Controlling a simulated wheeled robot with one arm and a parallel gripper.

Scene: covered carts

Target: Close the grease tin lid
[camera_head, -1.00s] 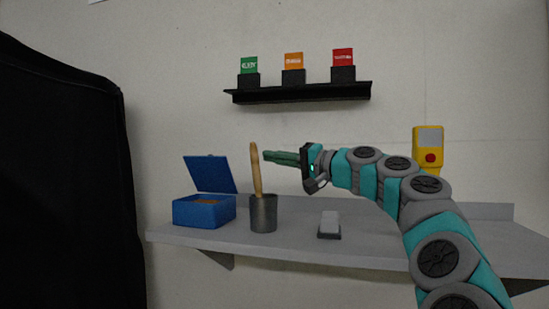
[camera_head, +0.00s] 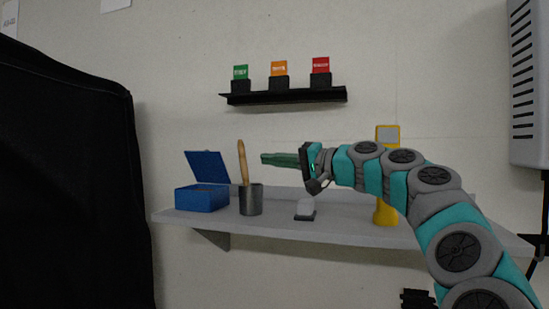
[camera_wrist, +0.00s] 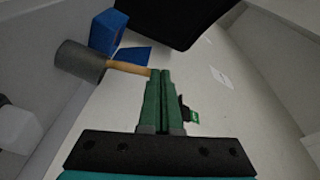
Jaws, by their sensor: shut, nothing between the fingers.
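The grease tin is a blue box (camera_head: 201,198) at the left end of the grey shelf. Its blue lid (camera_head: 208,166) stands open, tilted up and back. In the wrist view the blue box (camera_wrist: 107,31) and its lid (camera_wrist: 131,57) show at the upper left. My gripper (camera_head: 264,159) has green fingers that are shut and empty. It is held above the shelf, pointing left, to the right of the tin and apart from it. The shut fingers also show in the wrist view (camera_wrist: 160,74). The tin's inside is hidden in the current head view.
A grey metal cup (camera_head: 251,201) with a wooden handle (camera_head: 242,160) stands between the tin and my gripper. A small white and dark block (camera_head: 305,210) and a yellow device (camera_head: 386,212) are further right. A black covered shape (camera_head: 65,180) fills the left side.

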